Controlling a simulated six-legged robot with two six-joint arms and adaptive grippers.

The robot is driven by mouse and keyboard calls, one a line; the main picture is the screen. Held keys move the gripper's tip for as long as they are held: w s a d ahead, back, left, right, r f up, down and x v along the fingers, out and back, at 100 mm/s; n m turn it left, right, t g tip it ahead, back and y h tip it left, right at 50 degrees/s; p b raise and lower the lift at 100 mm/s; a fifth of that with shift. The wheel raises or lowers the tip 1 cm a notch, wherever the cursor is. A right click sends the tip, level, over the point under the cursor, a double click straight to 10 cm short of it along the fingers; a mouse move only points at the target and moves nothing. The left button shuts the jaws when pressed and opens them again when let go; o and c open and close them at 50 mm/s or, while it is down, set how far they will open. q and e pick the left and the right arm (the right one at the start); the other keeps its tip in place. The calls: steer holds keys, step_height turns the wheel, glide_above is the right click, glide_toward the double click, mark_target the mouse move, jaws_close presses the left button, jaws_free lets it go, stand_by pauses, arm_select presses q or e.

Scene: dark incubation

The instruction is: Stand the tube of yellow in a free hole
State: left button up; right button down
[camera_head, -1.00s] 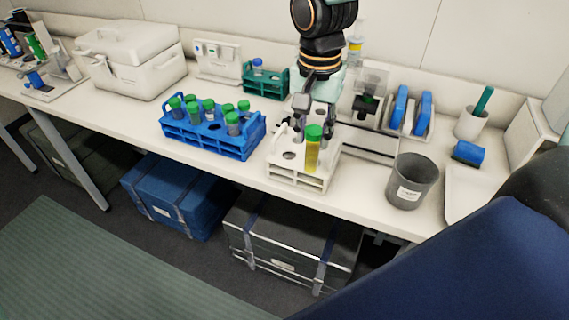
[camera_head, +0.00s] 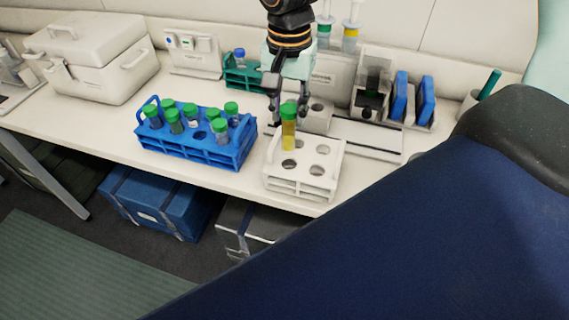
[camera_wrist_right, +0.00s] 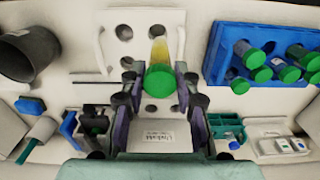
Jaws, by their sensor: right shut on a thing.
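The tube of yellow (camera_head: 289,132) has a green cap and stands about upright over the back left part of the white rack (camera_head: 300,187). My right gripper (camera_head: 289,115) is shut on it near the cap. In the right wrist view the green cap (camera_wrist_right: 160,82) sits between the fingers of my right gripper (camera_wrist_right: 158,95), with the yellow body pointing towards the rack. I cannot tell whether the tube's lower end is in a hole or just above one. Several rack holes show empty, such as the front left hole (camera_head: 289,163). My left gripper is not in view.
A blue rack (camera_head: 190,150) with several green-capped tubes stands left of the white rack. A teal rack (camera_head: 235,76) with a blue-capped tube is behind. A grey device (camera_head: 372,85) and blue items (camera_head: 400,95) stand at the back right. The bench's front edge is close.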

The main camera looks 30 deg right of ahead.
mark_target(291, 146)
steer(key=f, duration=0.3)
steer(key=s+f, duration=0.1)
steer(key=f, duration=0.1)
steer(key=shift+a, duration=0.3)
steer(key=shift+w+a+f, duration=0.1)
steer(key=shift+w+f, duration=0.1)
steer(key=shift+f, duration=0.05)
steer(key=f, duration=0.3)
steer(key=shift+s+d+f, duration=0.1)
steer(key=shift+s+d, duration=0.05)
steer(key=shift+d, duration=0.25)
steer(key=shift+s+d+f, duration=0.1)
steer(key=shift+s+f, duration=0.05)
steer(key=shift+f, duration=0.05)
steer(key=shift+a+r, duration=0.1)
steer(key=shift+a, duration=0.1)
steer(key=c, duration=1.3)
jaws_free()
steer(key=shift+w+a, duration=0.2)
steer(key=shift+w, duration=0.1)
steer(key=shift+d, duration=0.2)
steer(key=shift+s+d, duration=0.1)
steer(key=shift+s, duration=0.15)
step_height(291, 146, up, 11)
steer(key=shift+s+f, duration=0.1)
steer(key=shift+a+r, duration=0.25)
steer(key=shift+r, duration=0.25)
steer(key=shift+w, duration=0.3)
steer(key=shift+s, duration=0.1)
